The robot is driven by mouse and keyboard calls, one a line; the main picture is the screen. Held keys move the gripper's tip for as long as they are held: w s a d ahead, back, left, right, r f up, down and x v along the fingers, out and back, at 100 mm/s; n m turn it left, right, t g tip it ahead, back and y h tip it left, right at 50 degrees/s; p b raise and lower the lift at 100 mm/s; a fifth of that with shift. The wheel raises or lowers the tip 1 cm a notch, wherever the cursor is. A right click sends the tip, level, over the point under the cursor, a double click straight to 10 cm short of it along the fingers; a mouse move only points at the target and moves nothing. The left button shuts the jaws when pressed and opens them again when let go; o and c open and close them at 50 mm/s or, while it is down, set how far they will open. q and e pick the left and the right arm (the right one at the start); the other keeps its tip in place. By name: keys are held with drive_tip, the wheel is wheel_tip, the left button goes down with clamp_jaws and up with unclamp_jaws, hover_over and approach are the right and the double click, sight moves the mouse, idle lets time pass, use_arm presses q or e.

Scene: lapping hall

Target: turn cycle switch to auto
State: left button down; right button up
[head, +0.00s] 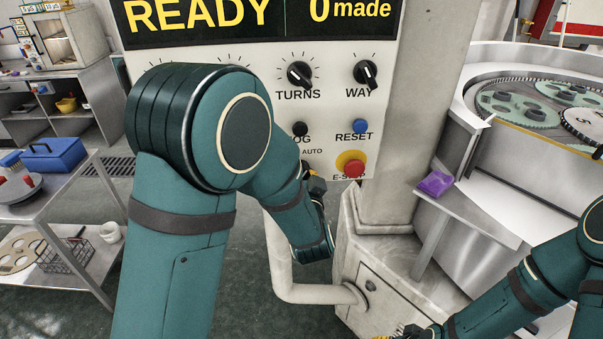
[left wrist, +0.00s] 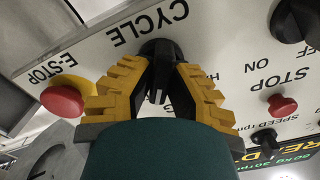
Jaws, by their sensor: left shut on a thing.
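The cycle switch (left wrist: 161,51) is a black knob on the pale panel, below the CYCLE lettering in the left wrist view. My left gripper (left wrist: 157,75) has its yellow ridged fingers on both sides of this knob and is shut on it. A white mark shows on the knob between the fingers. In the head view my left arm hides most of the switch, and only the AUTO label (head: 313,151) shows clearly beside it. My right gripper (head: 388,337) shows only as a bit of yellow at the bottom edge, so its state is unclear.
The red E-STOP button (head: 354,168) sits close to the right of my left gripper, with the blue RESET button (head: 360,126) above. TURNS (head: 299,73) and WAY (head: 365,72) knobs are higher up. A purple object (head: 435,183) lies on a ledge at right.

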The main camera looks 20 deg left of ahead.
use_arm(q)
drive_tip(key=shift+r, duration=0.1)
drive_tip(key=c, duration=0.9)
unclamp_jaws()
drive_tip(key=shift+w, duration=0.1)
drive_tip(key=shift+c, duration=0.2)
drive_tip(key=v, duration=0.7)
drive_tip(key=shift+s, duration=0.3)
